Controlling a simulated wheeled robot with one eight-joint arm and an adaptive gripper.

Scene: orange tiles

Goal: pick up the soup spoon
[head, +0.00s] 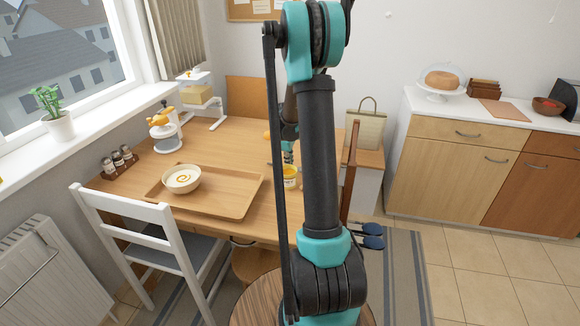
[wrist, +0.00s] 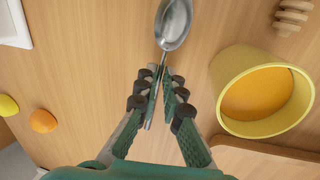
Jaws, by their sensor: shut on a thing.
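The soup spoon (wrist: 174,24) shows in the wrist view as a shiny metal bowl at the top centre, with its thin handle running down between my fingers. My gripper (wrist: 160,85) is shut on the handle just below the bowl. Wooden table surface lies behind the spoon, and I cannot tell whether the spoon touches it. In the head view my arm hides the gripper and the spoon.
A yellow cup (wrist: 235,95) with orange contents stands close right of my gripper. A tray (head: 225,206) holds a soup bowl (head: 181,179). A wooden honey dipper (wrist: 291,16) and an orange ball (wrist: 43,121) lie nearby. A white chair (head: 140,235) stands before the table.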

